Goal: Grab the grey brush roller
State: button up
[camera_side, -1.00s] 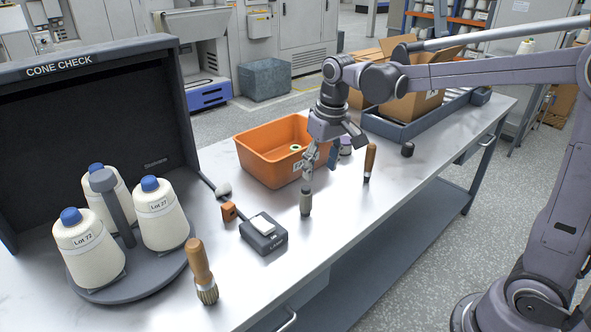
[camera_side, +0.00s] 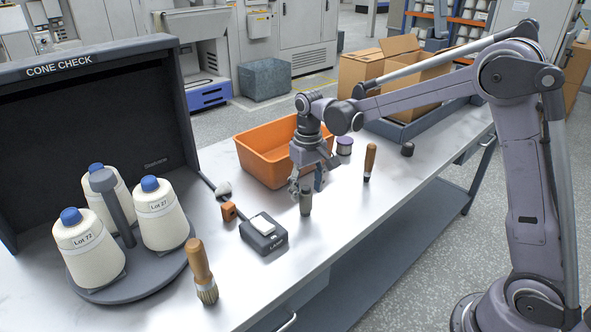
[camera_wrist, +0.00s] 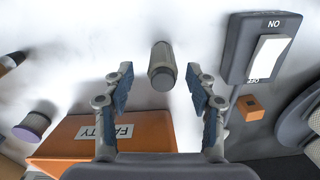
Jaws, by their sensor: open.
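The grey brush roller (camera_side: 305,203) looks like a small upright grey-green cylinder on the metal bench. It also shows in the wrist view (camera_wrist: 161,62), with its darker end towards the camera. My gripper (camera_side: 307,185) is at the roller's upper part in the side view and hides some of its top. In the wrist view my gripper (camera_wrist: 159,72) is open, with one blue-padded finger on each side of the roller's near end and a visible gap on both sides. I see no contact.
An orange bin (camera_side: 263,152) stands behind my gripper. A purple-topped spool (camera_side: 344,146) and a wooden-handled tool (camera_side: 369,162) stand to the right. A switch box (camera_side: 264,234) and a wooden-handled brush (camera_side: 200,270) are to the left.

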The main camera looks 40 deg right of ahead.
aim_at(306, 202)
notch_tip(306, 202, down, 5)
jog(key=shift+a+r, duration=0.1)
jog(key=shift+a, duration=0.05)
grip_shut()
